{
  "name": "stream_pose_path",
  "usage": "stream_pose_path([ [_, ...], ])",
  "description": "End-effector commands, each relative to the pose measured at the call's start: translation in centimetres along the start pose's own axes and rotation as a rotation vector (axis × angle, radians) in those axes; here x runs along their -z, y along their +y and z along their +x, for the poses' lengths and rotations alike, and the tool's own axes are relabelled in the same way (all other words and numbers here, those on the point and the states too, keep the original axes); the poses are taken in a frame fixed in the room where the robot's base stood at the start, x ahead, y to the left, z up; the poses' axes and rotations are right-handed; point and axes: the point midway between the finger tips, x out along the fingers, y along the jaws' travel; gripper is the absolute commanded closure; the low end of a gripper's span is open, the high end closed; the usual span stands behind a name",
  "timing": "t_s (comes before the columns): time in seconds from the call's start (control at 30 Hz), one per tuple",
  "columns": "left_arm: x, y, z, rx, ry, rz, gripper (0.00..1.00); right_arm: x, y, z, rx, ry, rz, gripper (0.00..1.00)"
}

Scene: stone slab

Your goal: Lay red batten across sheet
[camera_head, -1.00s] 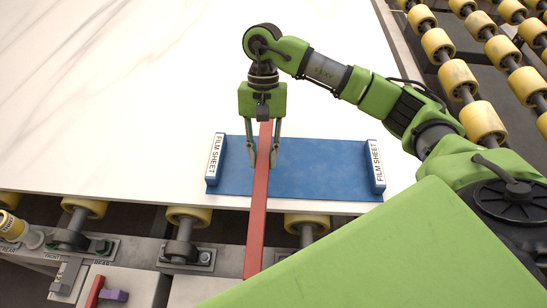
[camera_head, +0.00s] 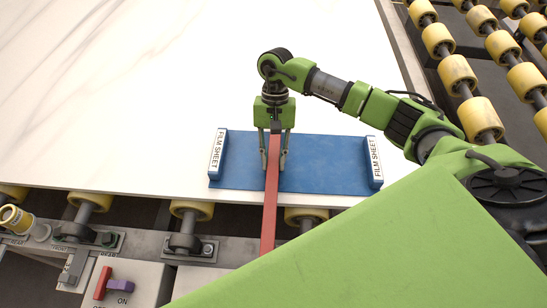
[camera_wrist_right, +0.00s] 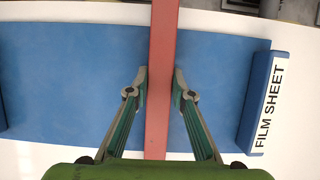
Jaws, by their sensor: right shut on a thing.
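The red batten (camera_head: 271,190) is a long, thin bar. It crosses the blue sheet (camera_head: 325,170) near its middle, from the far edge to past the slab's front edge. The sheet lies flat on the white slab, with a raised block labelled FILM SHEET at each end. My right gripper (camera_head: 273,165) points down over the sheet and is shut on the batten, one finger on each side. The right wrist view shows the batten (camera_wrist_right: 162,80) between the fingertips (camera_wrist_right: 160,75). I cannot tell whether the batten touches the sheet. My left gripper is out of view.
The white slab (camera_head: 150,90) is clear left of and beyond the sheet. Yellow rollers (camera_head: 190,210) run below its front edge, and more rollers (camera_head: 457,75) stand at the right. A control box with a red switch (camera_head: 103,283) is at the lower left.

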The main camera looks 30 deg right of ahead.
Motion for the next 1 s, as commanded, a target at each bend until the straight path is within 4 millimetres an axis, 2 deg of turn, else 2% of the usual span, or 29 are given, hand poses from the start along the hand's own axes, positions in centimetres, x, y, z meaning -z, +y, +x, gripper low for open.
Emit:
stream_pose_path([
  [0.03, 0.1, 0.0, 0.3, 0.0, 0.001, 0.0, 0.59, 0.1, 0.0, 0.2, -0.001, 0.0, 0.0, 0.76],
  [0.1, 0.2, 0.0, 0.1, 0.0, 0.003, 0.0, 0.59, 0.0, 0.0, 0.1, -0.001, 0.0, 0.0, 0.61],
  [0.53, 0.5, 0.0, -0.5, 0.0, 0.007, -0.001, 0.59, -0.2, 0.0, -0.4, 0.0, -0.001, 0.0, 0.61],
  [0.57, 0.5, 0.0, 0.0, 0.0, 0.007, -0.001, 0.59, 0.0, 0.0, -0.5, 0.001, 0.002, 0.0, 0.61],
  [0.67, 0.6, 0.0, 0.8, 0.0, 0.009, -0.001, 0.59, 0.2, -0.1, -2.1, 0.003, 0.005, 0.001, 0.61],
  [1.0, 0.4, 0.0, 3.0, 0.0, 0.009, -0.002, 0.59, 0.1, -0.1, -9.4, 0.003, 0.003, 0.001, 0.61],
])
